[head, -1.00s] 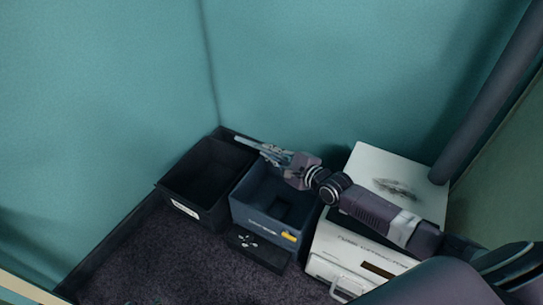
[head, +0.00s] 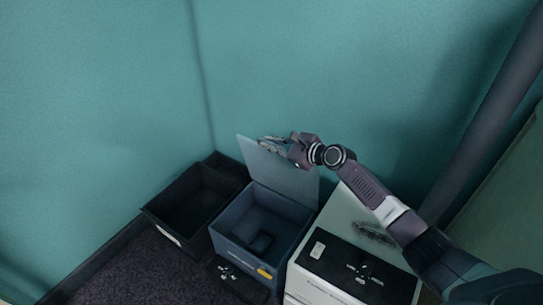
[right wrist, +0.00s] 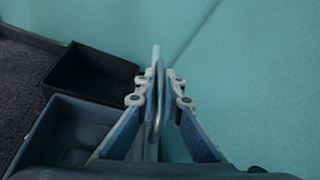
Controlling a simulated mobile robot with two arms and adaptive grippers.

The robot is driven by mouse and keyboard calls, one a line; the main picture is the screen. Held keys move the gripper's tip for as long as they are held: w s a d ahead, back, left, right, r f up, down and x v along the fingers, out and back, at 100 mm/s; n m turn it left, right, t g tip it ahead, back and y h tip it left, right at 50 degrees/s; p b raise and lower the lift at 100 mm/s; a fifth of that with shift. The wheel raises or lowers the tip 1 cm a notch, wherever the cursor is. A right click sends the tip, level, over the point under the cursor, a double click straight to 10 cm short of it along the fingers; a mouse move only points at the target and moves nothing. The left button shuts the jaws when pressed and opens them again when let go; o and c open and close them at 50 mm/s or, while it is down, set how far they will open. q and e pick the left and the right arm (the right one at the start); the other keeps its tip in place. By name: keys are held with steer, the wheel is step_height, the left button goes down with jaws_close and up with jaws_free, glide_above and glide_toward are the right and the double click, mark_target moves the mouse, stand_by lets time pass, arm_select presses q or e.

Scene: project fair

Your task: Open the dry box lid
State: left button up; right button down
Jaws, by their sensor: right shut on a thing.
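The dry box (head: 235,251) is a blue-grey box with a yellow label on its front wall, standing at the middle bottom in the head view. Its lid (head: 290,175) stands raised at the back of the box, its flat face showing, and the inside of the box is open to view. My right gripper (head: 268,147) is at the lid's top edge. In the right wrist view, my right gripper (right wrist: 158,78) is shut on the metal loop handle (right wrist: 156,122) of the lid. The lid is seen nearly edge-on there. My left gripper is not in view.
A black open bin (head: 162,232) stands left of the dry box. A white machine (head: 320,287) with a black control panel (head: 350,270) stands to its right. Teal walls (head: 300,70) rise close behind the lid.

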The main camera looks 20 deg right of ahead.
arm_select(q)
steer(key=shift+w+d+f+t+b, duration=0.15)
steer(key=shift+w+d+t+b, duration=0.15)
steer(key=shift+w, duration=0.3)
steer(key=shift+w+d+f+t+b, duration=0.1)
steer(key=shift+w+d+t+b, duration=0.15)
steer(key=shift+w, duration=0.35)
arm_select(e)
steer(key=shift+m+g, duration=0.4)
steer(key=shift+m, duration=0.1)
steer(key=shift+w+d+r, duration=0.1)
steer(key=shift+w+d, duration=0.5)
steer(key=shift+d, duration=0.25)
steer(key=shift+w+d+r, duration=0.1)
steer(key=shift+w+d, duration=0.5)
steer(key=shift+d, duration=0.2)
steer(key=c, duration=2)
jaws_free()
steer(key=shift+c, duration=0.2)
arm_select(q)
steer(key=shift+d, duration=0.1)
arm_select(e)
steer(key=shift+r, duration=0.1)
steer(key=v, duration=0.7)
steer(key=shift+s+d, duration=0.2)
